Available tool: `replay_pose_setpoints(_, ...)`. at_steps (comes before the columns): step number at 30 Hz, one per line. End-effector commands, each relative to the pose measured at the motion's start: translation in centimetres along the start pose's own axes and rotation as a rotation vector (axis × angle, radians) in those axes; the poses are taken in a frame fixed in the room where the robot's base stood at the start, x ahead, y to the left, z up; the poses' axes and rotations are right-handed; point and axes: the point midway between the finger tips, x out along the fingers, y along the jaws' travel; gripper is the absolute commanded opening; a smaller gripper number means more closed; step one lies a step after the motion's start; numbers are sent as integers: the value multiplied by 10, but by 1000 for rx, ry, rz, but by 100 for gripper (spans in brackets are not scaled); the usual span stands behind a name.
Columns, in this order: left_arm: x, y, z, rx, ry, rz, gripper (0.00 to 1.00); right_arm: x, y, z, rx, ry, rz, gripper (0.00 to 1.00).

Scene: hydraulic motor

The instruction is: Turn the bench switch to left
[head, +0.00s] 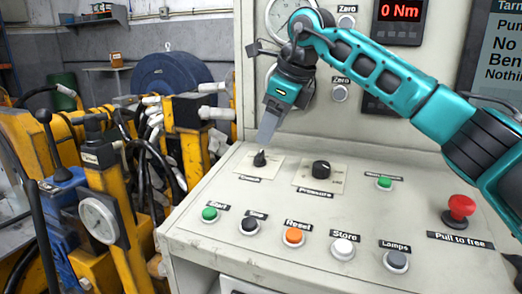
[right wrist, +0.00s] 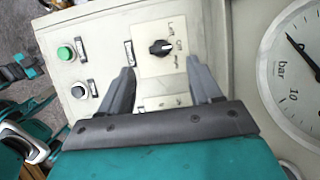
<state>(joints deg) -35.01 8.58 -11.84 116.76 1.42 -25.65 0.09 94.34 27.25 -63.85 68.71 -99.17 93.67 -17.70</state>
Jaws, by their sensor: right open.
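The bench switch is a small black knob (head: 260,159) on a pale plate at the left of the sloping panel. It also shows in the right wrist view (right wrist: 160,47), with small lettering beside it; its pointer appears to face the middle mark. My right gripper (head: 266,139) is just above the knob, pointing down. In the right wrist view its two fingers (right wrist: 161,66) are apart and empty, with the knob ahead between their lines. I cannot tell that either finger touches it. My left gripper does not show clearly in any view.
A larger black pressure knob (head: 321,169) sits to the right of the switch. Several push buttons, such as the green start button (head: 210,213), line the front. A red stop button (head: 460,208) stands at the right. A round gauge (right wrist: 300,75) is on the upright panel behind.

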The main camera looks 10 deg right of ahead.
Motion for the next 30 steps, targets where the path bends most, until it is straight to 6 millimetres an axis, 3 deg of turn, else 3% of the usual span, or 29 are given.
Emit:
replay_pose_setpoints(6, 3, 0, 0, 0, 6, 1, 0, 44, 1, 0, -1, 0, 3, 64)
replay_pose_setpoints(12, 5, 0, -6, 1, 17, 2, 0, 65, 1, 1, -1, -2, 2, 64)
replay_pose_setpoints(23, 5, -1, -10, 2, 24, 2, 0, 70, 1, 1, -1, -2, 1, 64)
replay_pose_setpoints(30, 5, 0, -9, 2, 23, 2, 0, 69, 1, 1, -1, -2, 1, 42)
